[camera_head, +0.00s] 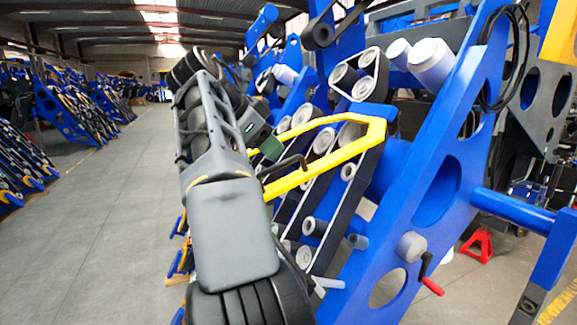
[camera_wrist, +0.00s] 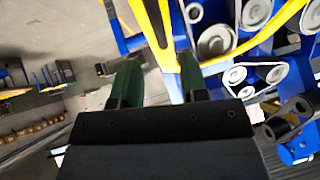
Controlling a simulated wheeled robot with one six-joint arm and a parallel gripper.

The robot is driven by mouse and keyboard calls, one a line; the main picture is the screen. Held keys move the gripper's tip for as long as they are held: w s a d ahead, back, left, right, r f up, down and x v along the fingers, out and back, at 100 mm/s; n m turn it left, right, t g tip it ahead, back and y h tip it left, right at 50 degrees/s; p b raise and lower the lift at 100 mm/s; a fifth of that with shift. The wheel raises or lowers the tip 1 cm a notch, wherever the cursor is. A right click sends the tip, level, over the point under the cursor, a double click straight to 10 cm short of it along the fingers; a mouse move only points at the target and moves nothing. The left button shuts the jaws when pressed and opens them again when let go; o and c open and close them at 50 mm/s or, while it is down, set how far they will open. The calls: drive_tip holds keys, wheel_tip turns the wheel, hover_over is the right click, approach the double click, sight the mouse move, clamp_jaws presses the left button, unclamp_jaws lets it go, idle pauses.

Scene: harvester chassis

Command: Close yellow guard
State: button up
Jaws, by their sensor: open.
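The yellow guard (camera_head: 330,165) is a bent bar frame on the side of the blue harvester chassis, swung out to the left from the rollers. Its left end is near my gripper (camera_head: 268,146), and part of that end is hidden by my arm. In the wrist view, my gripper (camera_wrist: 160,62) is open with two dark green fingers apart. The yellow guard (camera_wrist: 152,32) runs down between the fingertips, close to the right finger. I cannot tell whether it touches that finger. A black handle-like rod crosses the guard in the head view.
The blue chassis plate (camera_head: 440,165) with rollers and belts fills the right side. A small red-handled lever (camera_head: 431,286) sticks out low on it. A red stand (camera_head: 478,245) is on the floor behind. The grey floor aisle (camera_head: 110,220) on the left is clear.

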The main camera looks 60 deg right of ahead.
sight(288, 162)
drive_tip(key=x, duration=0.7)
drive_tip(key=shift+d+f, duration=0.15)
drive_tip(key=shift+d, duration=0.05)
clamp_jaws()
idle(0.4)
